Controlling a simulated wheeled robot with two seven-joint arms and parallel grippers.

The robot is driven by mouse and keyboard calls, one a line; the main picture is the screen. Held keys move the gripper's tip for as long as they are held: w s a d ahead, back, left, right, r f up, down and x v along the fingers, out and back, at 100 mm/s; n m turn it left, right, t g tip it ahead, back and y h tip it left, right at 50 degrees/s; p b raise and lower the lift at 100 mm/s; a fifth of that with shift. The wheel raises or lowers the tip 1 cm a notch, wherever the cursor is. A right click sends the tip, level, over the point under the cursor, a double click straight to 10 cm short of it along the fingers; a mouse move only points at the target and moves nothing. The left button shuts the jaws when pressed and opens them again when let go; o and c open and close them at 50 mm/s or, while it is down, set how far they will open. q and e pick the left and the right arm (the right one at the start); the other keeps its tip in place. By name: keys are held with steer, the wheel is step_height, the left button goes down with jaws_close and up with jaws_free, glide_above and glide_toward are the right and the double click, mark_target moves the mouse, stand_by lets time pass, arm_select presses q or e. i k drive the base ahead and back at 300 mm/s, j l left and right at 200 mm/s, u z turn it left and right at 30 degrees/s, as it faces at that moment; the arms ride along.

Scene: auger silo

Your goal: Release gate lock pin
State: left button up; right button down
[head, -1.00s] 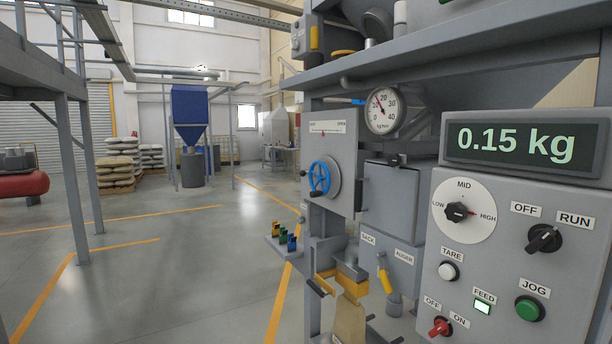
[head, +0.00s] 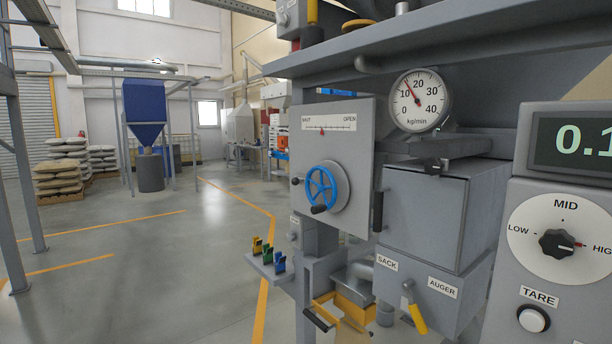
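The gate panel (head: 362,140) stands upright in the middle of the head view, with a SHUT–OPEN scale (head: 329,123) near its top. The scale's small red pointer sits a little left of its middle. A blue handwheel (head: 322,184) with a dark handle is mounted on the panel. A small knob (head: 296,181) sticks out at the panel's left edge, and another small round fitting (head: 293,236) shows below it. I cannot tell which of these, if any, is the lock pin. Neither of my grippers is in view.
A grey box (head: 425,215) with a SACK/AUGER lever (head: 416,312) stands right of the panel. Coloured clips sit on a small shelf (head: 262,268). Open floor (head: 150,270) lies left.

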mark_target(296, 181)
steer(key=i+j+z, duration=0.1)
steer(key=i+j, duration=0.15)
steer(key=i+j+z, duration=0.15)
steer(key=j, duration=0.2)
steer(key=i+j+z, duration=0.1)
steer(key=i+j, duration=0.15)
steer(key=i+j+z, duration=0.15)
steer(key=j, duration=0.3)
steer(key=i+j+z, duration=0.1)
steer(key=j, duration=0.3)
steer(key=i+j+z, duration=0.25)
steer(key=j, duration=0.55)
steer(key=i, duration=0.1)
